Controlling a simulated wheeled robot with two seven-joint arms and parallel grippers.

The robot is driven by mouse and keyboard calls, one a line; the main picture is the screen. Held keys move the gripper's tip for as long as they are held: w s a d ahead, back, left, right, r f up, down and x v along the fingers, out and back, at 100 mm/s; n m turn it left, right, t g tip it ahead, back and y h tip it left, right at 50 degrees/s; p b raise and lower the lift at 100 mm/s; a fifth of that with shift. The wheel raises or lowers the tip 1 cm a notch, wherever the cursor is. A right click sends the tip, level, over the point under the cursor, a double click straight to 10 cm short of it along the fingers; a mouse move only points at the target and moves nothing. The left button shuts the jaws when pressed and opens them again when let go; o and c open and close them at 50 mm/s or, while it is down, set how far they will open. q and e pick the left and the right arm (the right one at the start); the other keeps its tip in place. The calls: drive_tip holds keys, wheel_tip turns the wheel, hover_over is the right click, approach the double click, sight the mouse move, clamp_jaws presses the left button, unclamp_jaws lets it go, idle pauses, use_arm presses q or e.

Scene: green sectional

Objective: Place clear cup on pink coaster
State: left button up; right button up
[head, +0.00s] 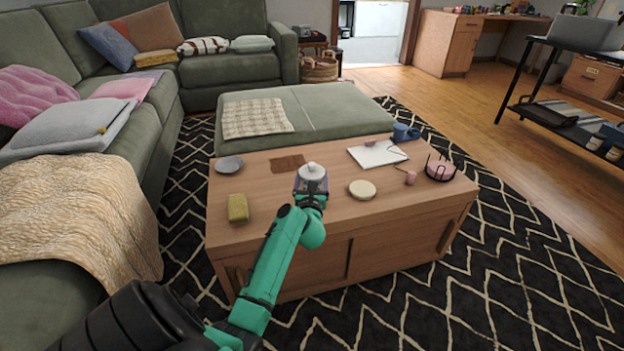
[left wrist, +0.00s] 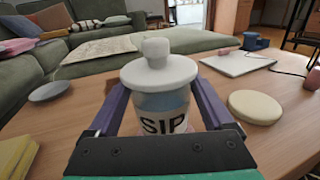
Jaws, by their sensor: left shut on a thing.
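The clear cup (head: 312,171) has a white lid with a round knob. In the left wrist view the cup (left wrist: 163,105) shows dark "SIP" lettering and stands upright between my fingers. My left gripper (head: 311,187) is shut on it, over the middle of the wooden coffee table. The cup's base is hidden behind my gripper, so I cannot tell whether it touches anything. Pink round pieces (head: 440,170) sit in a black wire holder at the table's right end; they may be coasters. A pinkish edge shows low beside the cup in the left wrist view. My right gripper is out of view.
The front left of the tabletop has bare room.

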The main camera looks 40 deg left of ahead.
use_arm(q)
drive_tip(key=shift+f, duration=0.15)
drive_tip(key=o, duration=1.3)
